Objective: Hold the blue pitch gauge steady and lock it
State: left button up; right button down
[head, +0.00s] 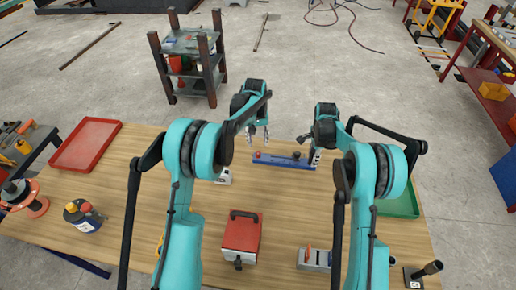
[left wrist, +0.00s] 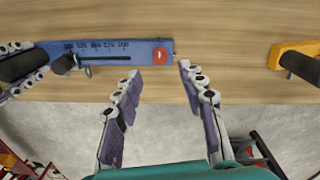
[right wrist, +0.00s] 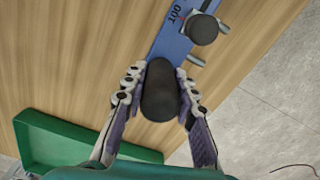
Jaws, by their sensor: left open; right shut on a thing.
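The blue pitch gauge (head: 280,161) lies flat at the far edge of the wooden table. In the left wrist view the gauge (left wrist: 110,50) shows numbers, a long slot, a red button (left wrist: 159,55) at one end and a black knob (left wrist: 62,65) on the slot. My left gripper (left wrist: 160,74) is open and empty, its fingertips just short of the red-button end. My right gripper (right wrist: 160,85) is shut on the dark cylindrical handle (right wrist: 160,95) at the gauge's other end. The black knob also shows in the right wrist view (right wrist: 204,29), beyond these fingers.
A red tray (head: 84,146) lies at the table's left and a green tray (head: 402,203) at its right. A red box-like item (head: 241,233) sits between my arms, with a grey device (head: 314,259) to its right. A dark shelf rack (head: 192,62) stands beyond the table.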

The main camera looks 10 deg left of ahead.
pick_arm(q)
notch_tip(320, 180, up, 5)
jog(key=shift+a+r, duration=0.1)
dwell(0.3)
pick_arm(e)
jog(key=c, duration=1.1)
grip_release()
jog(key=shift+r, duration=0.1)
